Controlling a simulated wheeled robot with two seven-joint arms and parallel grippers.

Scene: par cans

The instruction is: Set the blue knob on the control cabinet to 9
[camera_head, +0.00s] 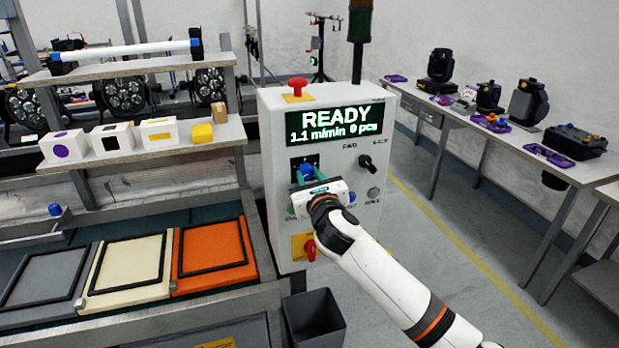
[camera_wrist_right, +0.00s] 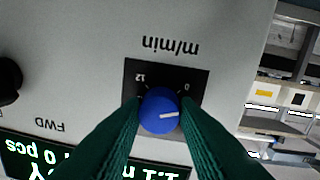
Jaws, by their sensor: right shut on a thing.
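The blue knob (camera_wrist_right: 159,112) sits on a black dial plate (camera_wrist_right: 190,80) marked m/min, with 12 and 0 readable at its edge. Its white pointer line points to the side of the 0 mark; other marks are hidden. My right gripper (camera_wrist_right: 160,118) is shut on the knob, one green finger on each side. In the head view the knob (camera_head: 306,169) shows just above my right gripper (camera_head: 304,177). The control cabinet (camera_head: 275,135) has a display (camera_head: 335,122) reading READY, 1.1 m/min, 0 pcs. My left gripper is not in view.
A black selector (camera_head: 366,162) marked FWD is right of the knob. A red mushroom button (camera_head: 298,86) is on top of the cabinet and a red switch (camera_head: 310,249) is low on its front. A dark bin (camera_head: 313,320) stands below.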

